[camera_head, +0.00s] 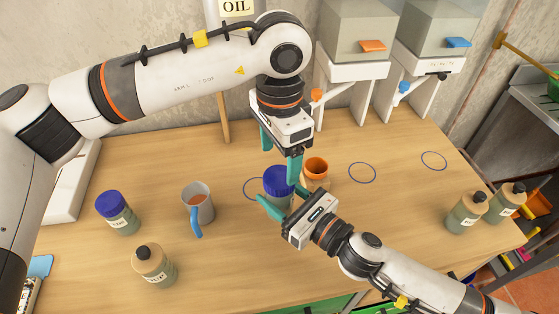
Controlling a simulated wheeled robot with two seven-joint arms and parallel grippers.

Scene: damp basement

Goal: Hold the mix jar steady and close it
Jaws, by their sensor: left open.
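The jar with a blue lid (278,178) stands at the middle of the table, the lid sitting on top of it. My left gripper (281,166) points down from above at the lid, its teal fingers spread apart, one behind and one at the right of the lid. My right gripper (283,199) comes in from the lower right, with its teal fingers on either side of the jar's body, and appears shut on it. The grippers partly hide the jar, so its label and the lid's seating cannot be made out.
An orange-rimmed cup (316,168) stands close right of the jar. A grey mug (198,204), a blue-lidded jar (119,215) and a black-capped bottle (154,266) stand left. Two bottles (466,213) (506,203) stand right. Dispensers (357,75) line the back. The table's right middle is clear.

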